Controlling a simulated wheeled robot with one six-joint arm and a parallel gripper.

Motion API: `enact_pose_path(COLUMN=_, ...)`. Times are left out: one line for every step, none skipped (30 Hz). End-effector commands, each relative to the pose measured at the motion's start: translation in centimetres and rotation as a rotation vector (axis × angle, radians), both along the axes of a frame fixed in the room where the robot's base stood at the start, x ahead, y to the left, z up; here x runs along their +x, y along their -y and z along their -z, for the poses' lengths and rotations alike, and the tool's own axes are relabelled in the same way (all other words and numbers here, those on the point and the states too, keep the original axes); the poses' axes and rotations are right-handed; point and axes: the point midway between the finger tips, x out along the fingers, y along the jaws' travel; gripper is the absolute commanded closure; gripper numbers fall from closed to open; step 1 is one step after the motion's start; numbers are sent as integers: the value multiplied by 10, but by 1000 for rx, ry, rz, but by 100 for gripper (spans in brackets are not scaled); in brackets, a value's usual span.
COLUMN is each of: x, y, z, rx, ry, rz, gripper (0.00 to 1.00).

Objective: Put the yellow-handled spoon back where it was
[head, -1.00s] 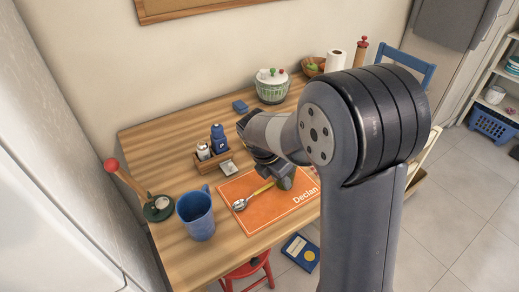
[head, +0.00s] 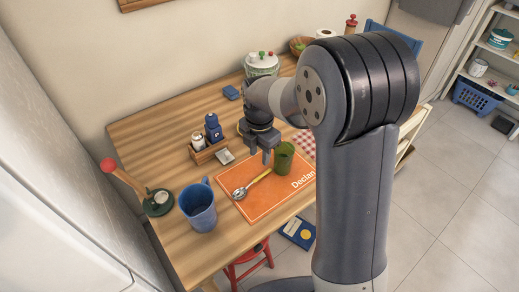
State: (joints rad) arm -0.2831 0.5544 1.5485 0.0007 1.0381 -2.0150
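The yellow-handled spoon (head: 259,179) lies on an orange placemat (head: 262,205) marked "Declan". Its metal bowl points to the lower left and its handle to the upper right. My gripper (head: 260,156) points down above the placemat's back edge, just behind the handle's end. Its two fingers are apart with nothing seen between them. It looks clear of the spoon. A green cup (head: 284,160) stands on the placemat close to the right of my gripper, near the handle's end.
A blue mug (head: 198,208) stands left of the placemat. A wooden caddy (head: 208,151) with shakers and a small grey dish (head: 225,156) sit behind it.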

Motion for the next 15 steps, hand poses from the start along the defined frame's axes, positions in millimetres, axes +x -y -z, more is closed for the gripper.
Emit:
enact_pose_path(x=-1, y=0, z=8, rx=-1, ry=-4, rz=0, gripper=64)
enact_pose_path(x=-1, y=0, z=13, rx=-2, ry=-6, rz=0, gripper=64)
enact_pose_path(x=-1, y=0, z=19, rx=-2, ry=-5, rz=0, gripper=64)
enact_pose_path(x=-1, y=0, z=25, rx=-2, ry=-6, rz=0, gripper=64)
enact_pose_path(x=-1, y=0, z=30, rx=-2, ry=-6, rz=0, gripper=64)
enact_pose_path(x=-1, y=0, z=38, rx=-2, ry=-6, rz=0, gripper=64)
enact_pose_path(x=-1, y=0, z=44, rx=-2, ry=-5, rz=0, gripper=64)
enact_pose_path(x=-2, y=0, z=49, rx=-2, ry=-6, rz=0, gripper=64)
enact_pose_path(x=-1, y=0, z=56, rx=-2, ry=-5, rz=0, gripper=64)
enact_pose_path(x=-1, y=0, z=62, rx=-2, ry=-6, rz=0, gripper=64)
enact_pose_path(x=-1, y=0, z=67, rx=-2, ry=-5, rz=0, gripper=64)
enact_pose_path(x=-1, y=0, z=73, rx=-2, ry=-5, rz=0, gripper=64)
enact_pose_path(x=-1, y=0, z=77, rx=-2, ry=-5, rz=0, gripper=64)
enact_pose_path(x=-1, y=0, z=81, rx=-2, ry=-4, rz=0, gripper=64)
enact_pose_path(x=-1, y=0, z=86, rx=-2, ry=-4, rz=0, gripper=64)
